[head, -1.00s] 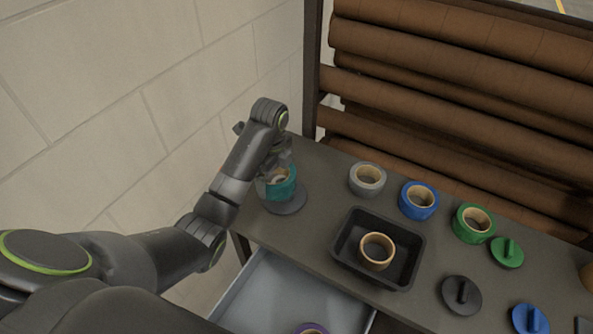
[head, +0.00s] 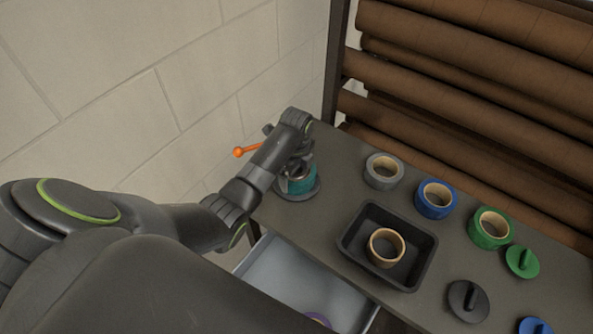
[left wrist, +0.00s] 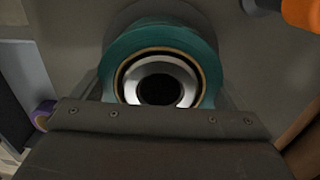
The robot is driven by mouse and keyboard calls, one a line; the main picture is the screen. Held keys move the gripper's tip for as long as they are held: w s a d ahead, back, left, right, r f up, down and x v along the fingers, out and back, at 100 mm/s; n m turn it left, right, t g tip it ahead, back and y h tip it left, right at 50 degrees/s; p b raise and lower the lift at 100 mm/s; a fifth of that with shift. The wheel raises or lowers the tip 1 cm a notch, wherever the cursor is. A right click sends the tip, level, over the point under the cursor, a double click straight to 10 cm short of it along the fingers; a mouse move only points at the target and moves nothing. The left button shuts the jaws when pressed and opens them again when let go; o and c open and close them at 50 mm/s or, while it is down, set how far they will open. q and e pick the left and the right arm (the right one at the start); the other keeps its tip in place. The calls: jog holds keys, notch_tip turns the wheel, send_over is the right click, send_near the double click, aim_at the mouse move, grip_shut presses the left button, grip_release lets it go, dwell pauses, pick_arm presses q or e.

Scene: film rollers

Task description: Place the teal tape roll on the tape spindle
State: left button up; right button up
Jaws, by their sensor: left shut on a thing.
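The teal tape roll (head: 304,185) is at the left end of the table, over the round grey base of the tape spindle (head: 299,197). In the left wrist view, the teal roll (left wrist: 131,48) surrounds the spindle's silver hub (left wrist: 131,88), which has a dark hole in its middle. Whether the roll rests fully on the base is hard to tell. My left gripper (head: 297,174) points down and is shut on the teal roll, with fingers on its two sides. My right gripper is not in view.
An orange-knobbed lever (head: 239,152) sticks out left of the spindle. Grey (head: 384,171), blue (head: 436,199) and green (head: 491,228) rolls stand to the right. A black tray (head: 352,243) holds a tan roll (head: 386,247). An open drawer (head: 290,265) is below; a wall is at left.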

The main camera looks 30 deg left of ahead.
pick_arm(q)
jog(key=shift+f, duration=0.15)
jog(key=o, duration=0.8)
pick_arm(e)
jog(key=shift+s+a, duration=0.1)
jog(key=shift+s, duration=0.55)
pick_arm(q)
notch_tip(320, 180, up, 12)
jog(key=p, duration=0.1)
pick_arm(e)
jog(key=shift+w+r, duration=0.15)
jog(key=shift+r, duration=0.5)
